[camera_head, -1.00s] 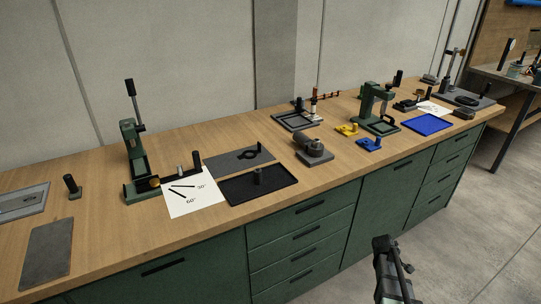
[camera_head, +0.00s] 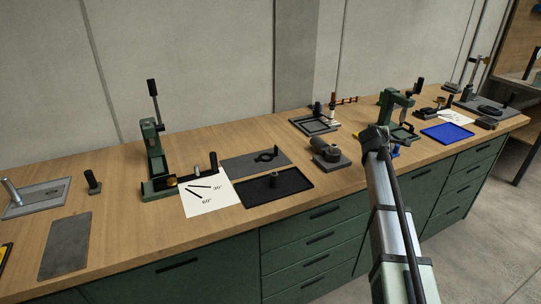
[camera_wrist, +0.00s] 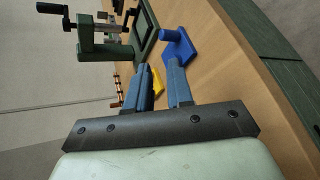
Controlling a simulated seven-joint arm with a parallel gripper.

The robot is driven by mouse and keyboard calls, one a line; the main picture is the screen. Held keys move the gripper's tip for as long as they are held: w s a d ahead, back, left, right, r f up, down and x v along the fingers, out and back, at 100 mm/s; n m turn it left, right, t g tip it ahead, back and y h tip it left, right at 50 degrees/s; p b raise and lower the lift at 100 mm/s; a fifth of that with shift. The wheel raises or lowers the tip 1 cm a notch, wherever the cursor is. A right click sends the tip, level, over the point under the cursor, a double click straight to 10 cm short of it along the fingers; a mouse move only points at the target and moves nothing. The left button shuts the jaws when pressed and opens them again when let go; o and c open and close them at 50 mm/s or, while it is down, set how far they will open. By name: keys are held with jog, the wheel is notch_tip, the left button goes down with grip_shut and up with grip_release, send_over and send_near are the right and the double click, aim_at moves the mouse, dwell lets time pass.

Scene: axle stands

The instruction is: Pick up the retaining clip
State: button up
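A dark, flat ring-shaped piece with a small tab, which looks like the retaining clip (camera_head: 266,155), lies on a grey mat (camera_head: 240,167) near the middle of the bench in the head view. I cannot confirm that it is the clip. It is not seen in the wrist view. My gripper (camera_wrist: 163,68) shows in the wrist view with its two blue fingers apart and nothing between them. A blue block with a peg (camera_wrist: 186,50) and a yellow block (camera_wrist: 157,80) lie beyond the fingertips. In the head view my arm hides the fingers.
A black tray (camera_head: 300,183) with a peg and a grey cylindrical fixture (camera_head: 328,154) lie near the clip. A green lever press (camera_head: 154,155) stands left, beside a white angle sheet (camera_head: 208,205). A green press (camera_head: 390,105) and blue tray (camera_head: 447,132) are at right.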

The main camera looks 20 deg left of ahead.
jog(key=a+r+m+y, duration=0.1)
jog(key=a+r, duration=0.1)
jog(key=a, duration=0.3)
jog(key=a+r+m, duration=0.1)
jog(key=a+r, duration=0.2)
jog(key=a, duration=0.1)
jog(key=m+g+y, duration=0.7)
jog(key=g, duration=0.2)
send_near(276, 146)
jog(key=shift+y, duration=0.3)
jog(key=x, duration=1.1)
jog(key=shift+w+d+f, duration=0.1)
jog(key=shift+d+f, duration=0.05)
jog(key=shift+d, duration=0.2)
grip_shut()
